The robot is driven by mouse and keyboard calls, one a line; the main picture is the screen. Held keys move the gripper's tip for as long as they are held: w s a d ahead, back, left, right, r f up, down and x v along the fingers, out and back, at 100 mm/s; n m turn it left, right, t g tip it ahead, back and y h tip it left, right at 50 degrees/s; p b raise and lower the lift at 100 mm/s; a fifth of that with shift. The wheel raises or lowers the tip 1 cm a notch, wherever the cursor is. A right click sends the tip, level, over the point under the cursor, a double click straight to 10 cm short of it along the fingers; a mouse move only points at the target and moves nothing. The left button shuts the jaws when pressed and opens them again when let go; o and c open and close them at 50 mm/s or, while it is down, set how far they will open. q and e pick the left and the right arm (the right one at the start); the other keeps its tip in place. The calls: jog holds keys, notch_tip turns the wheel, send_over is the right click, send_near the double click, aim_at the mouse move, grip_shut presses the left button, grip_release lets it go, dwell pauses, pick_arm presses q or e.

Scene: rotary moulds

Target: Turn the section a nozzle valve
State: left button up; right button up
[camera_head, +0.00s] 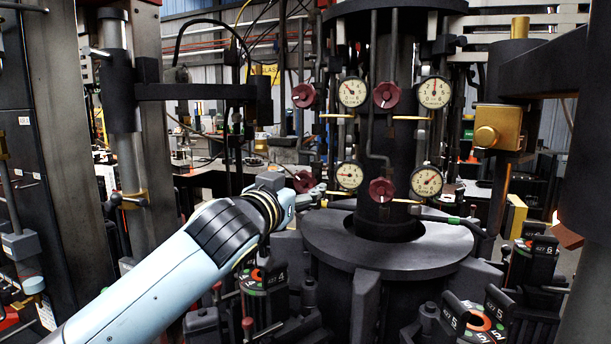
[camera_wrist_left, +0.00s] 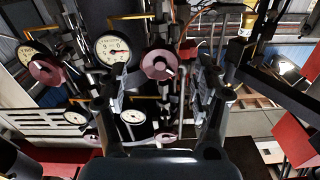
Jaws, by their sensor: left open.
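Several dark red round valve knobs sit on the central black column: upper left (camera_head: 304,95), upper right (camera_head: 386,95), lower right (camera_head: 382,190) and lower left (camera_head: 303,182). White dial gauges stand beside them, such as the upper left gauge (camera_head: 352,92) and the lower right gauge (camera_head: 426,181). I cannot read which knob belongs to section a. My left gripper (camera_head: 312,194) is at the lower left knob, partly overlapping it. In the left wrist view, its fingers (camera_wrist_left: 162,82) are apart, with a red knob (camera_wrist_left: 159,64) showing between them; contact cannot be told. My right gripper is out of view.
Brass-coloured rods (camera_head: 412,118) stick out near the knobs. A round grey metal table (camera_head: 330,248) surrounds the column's foot. Numbered black mould units (camera_head: 533,262) stand around it. A brass block (camera_head: 497,128) hangs at the right.

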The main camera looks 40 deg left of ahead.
aim_at(303, 183)
pick_arm(q)
jog(key=x, duration=0.4)
jog(key=shift+p, duration=0.4)
jog(key=shift+c, duration=0.9)
jog(key=c, duration=1)
jog(key=shift+c, duration=0.3)
